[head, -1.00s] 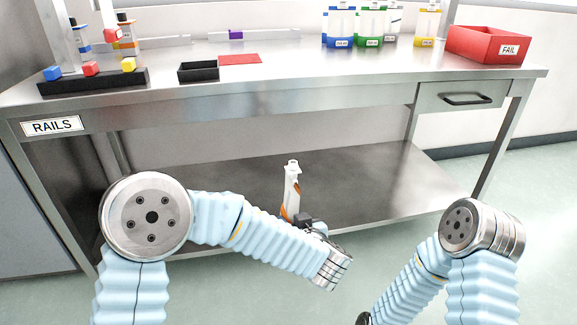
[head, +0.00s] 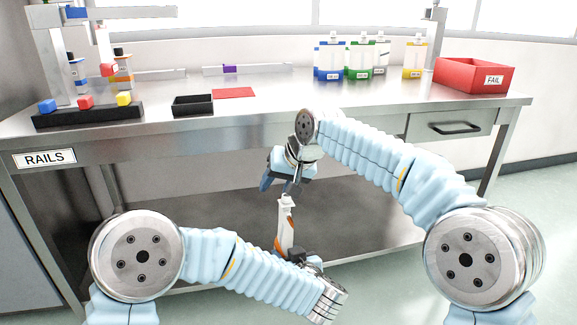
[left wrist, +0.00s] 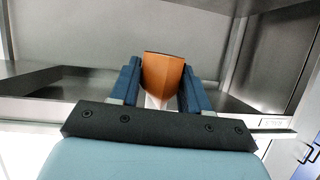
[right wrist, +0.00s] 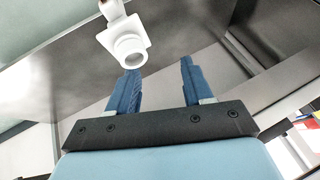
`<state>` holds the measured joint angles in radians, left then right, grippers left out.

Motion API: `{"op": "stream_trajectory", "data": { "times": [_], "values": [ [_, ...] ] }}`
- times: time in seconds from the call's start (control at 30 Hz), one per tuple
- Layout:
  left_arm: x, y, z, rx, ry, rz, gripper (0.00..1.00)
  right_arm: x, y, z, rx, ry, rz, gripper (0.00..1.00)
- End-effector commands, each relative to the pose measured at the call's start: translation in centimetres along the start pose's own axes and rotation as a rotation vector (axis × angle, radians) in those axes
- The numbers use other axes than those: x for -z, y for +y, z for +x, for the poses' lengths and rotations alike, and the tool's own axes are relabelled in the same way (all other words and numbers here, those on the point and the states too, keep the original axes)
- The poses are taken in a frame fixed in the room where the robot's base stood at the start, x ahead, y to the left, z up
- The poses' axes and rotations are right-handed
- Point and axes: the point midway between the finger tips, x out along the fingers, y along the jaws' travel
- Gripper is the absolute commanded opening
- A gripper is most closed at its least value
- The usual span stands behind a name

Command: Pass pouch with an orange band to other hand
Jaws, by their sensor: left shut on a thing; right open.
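The pouch with an orange band (head: 286,226) is white with a spout on top and stands upright in front of the lower shelf. My left gripper (head: 296,256) is shut on its lower part. In the left wrist view the orange underside (left wrist: 163,80) shows between the blue fingers (left wrist: 163,88). My right gripper (head: 279,185) is open just above the pouch, pointing down toward the spout. In the right wrist view the white spout (right wrist: 128,47) lies just beyond the open fingers (right wrist: 158,82), nearer the left finger, and nothing is between them.
The steel bench (head: 250,110) stands behind my grippers, with its lower shelf (head: 370,215) beneath. On it are a black tray (head: 193,106), a red mat (head: 233,93), several coloured pouches (head: 358,58) and a red FAIL bin (head: 470,76).

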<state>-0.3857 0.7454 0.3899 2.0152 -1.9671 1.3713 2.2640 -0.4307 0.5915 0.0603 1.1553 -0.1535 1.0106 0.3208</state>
Motion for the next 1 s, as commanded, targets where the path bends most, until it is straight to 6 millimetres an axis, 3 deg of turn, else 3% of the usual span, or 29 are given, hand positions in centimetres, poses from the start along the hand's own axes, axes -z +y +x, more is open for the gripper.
{"op": "stream_trajectory", "data": {
  "times": [0.03,0.1,0.2,0.3,0.4,0.57,1.0],
  "values": [
    [0.0,0.0,0.0,0.000,0.000,0.000,0.18,-0.7,-1.4,-2.8,-0.041,-0.014,-0.060,0.50],
    [0.0,0.0,0.0,0.000,0.000,0.000,0.18,-1.8,-2.3,-5.9,-0.107,-0.043,-0.121,0.50],
    [0.0,0.0,0.0,0.000,0.000,0.000,0.18,-3.0,-2.9,-9.4,-0.180,-0.071,-0.173,0.50],
    [0.0,0.0,0.0,0.000,0.000,0.000,0.18,-3.9,-3.1,-11.6,-0.226,-0.088,-0.198,0.50],
    [0.0,0.0,0.0,0.000,0.000,0.000,0.18,-4.3,-3.0,-12.3,-0.248,-0.097,-0.207,0.50],
    [0.0,0.0,0.0,0.000,0.000,0.000,0.18,-4.5,-2.5,-10.8,-0.255,-0.102,-0.208,0.50],
    [0.0,0.0,0.0,0.000,0.001,0.000,0.18,-5.1,-0.4,-2.7,-0.253,-0.102,-0.208,0.50]
  ]
}}
